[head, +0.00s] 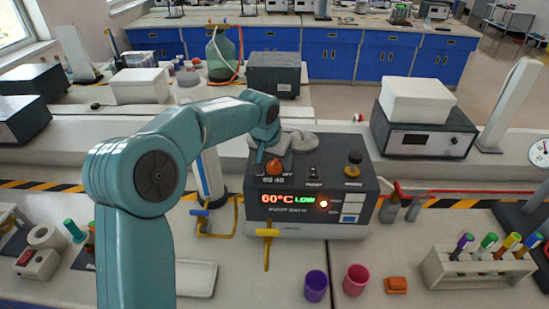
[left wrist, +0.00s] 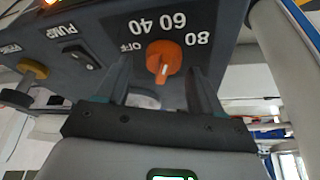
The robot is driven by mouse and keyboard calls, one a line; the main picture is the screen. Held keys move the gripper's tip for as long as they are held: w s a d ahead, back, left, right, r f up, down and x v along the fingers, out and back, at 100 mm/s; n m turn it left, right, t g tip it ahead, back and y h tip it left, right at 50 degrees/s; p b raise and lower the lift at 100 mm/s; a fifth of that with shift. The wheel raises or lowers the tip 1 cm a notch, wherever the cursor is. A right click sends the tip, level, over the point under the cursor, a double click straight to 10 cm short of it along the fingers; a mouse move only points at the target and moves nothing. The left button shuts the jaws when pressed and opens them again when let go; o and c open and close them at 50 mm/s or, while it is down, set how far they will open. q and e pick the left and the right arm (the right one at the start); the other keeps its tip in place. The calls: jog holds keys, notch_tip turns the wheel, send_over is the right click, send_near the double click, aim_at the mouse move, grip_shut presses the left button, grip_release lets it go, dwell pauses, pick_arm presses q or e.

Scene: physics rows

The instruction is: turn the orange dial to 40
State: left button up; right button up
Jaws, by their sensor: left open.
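The orange dial (head: 275,168) is on the sloping top panel of a dark grey bath unit (head: 330,178). In the left wrist view the dial (left wrist: 162,58) has OFF, 40, 60 and 80 printed around it, upside down. A pale mark shows on its lower part there; I cannot tell which label it points at. My left gripper (head: 264,157) is over the dial. In the left wrist view its two fingers (left wrist: 158,80) are apart, one on each side of the dial, with gaps visible. My right gripper is not in view.
The unit's display (head: 288,199) reads 60°C LOW. Purple (head: 316,286) and pink (head: 355,280) cups stand in front. A tube rack (head: 478,268) is at right.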

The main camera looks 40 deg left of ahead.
pick_arm(q)
jog(key=shift+s+a, duration=0.1)
jog(key=shift+a, duration=0.1)
jog(key=c, duration=1.1)
jog(key=shift+o, duration=0.2)
jog(key=shift+d, duration=0.1)
jog(key=shift+n, duration=0.3)
jog(key=shift+n+y+b, duration=0.3)
jog(key=shift+n+b, duration=0.2)
jog(key=shift+b, duration=0.1)
jog(key=shift+d+n+g+y+b, duration=0.1)
jog(key=shift+n+g+y+b, duration=0.4)
jog(key=shift+n, duration=0.7)
jog(key=shift+n+y+b, duration=0.3)
jog(key=shift+n+b, duration=0.1)
jog(key=shift+n, duration=0.8)
jog(key=shift+r+n+g+y, duration=0.1)
jog(key=shift+n+g+y, duration=0.25)
jog(key=shift+n, duration=0.85)
